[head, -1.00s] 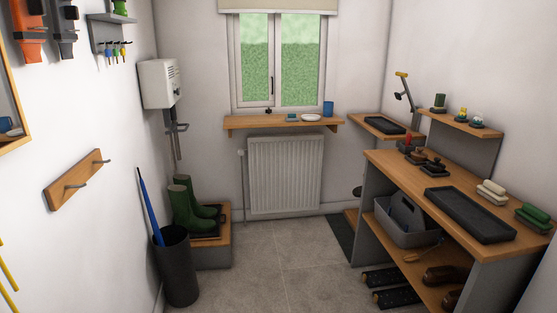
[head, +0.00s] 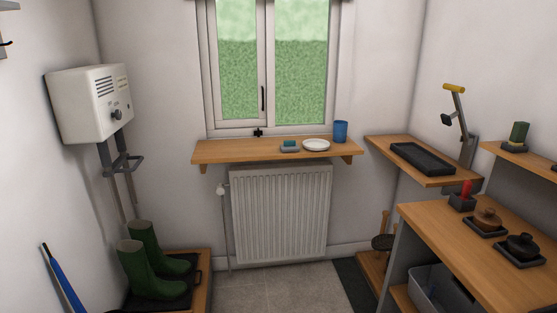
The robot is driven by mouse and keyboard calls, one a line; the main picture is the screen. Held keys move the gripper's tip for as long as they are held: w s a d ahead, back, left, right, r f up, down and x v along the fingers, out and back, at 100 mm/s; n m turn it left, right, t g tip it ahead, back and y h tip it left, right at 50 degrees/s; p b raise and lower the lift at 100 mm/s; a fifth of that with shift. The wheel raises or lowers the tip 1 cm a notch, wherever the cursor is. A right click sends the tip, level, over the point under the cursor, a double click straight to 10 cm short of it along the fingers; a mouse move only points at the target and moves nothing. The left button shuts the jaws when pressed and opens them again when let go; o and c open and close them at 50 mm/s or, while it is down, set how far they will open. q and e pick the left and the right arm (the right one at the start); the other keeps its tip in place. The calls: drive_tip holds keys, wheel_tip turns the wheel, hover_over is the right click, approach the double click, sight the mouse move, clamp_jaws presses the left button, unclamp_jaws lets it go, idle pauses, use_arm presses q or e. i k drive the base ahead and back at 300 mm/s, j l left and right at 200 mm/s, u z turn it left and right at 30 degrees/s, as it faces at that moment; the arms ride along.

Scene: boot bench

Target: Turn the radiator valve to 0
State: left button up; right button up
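A white ribbed radiator (head: 280,215) hangs on the far wall, under the wooden window sill shelf. A small white valve (head: 221,190) sits at its upper left side, on top of a thin pipe that runs down to the floor. The valve's markings are too small to read from here. Neither of my grippers shows in the head view.
A white wall box (head: 90,103) with a dial hangs at the left. Green boots (head: 143,275) stand below it on a wooden bench. A wooden workbench (head: 455,225) fills the right. Tiled floor (head: 275,290) between them is clear.

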sight(220, 187)
drive_tip(key=i+j, duration=0.1)
drive_tip(key=i, duration=2.3)
drive_tip(key=l+z, duration=0.05)
drive_tip(key=l, duration=0.05)
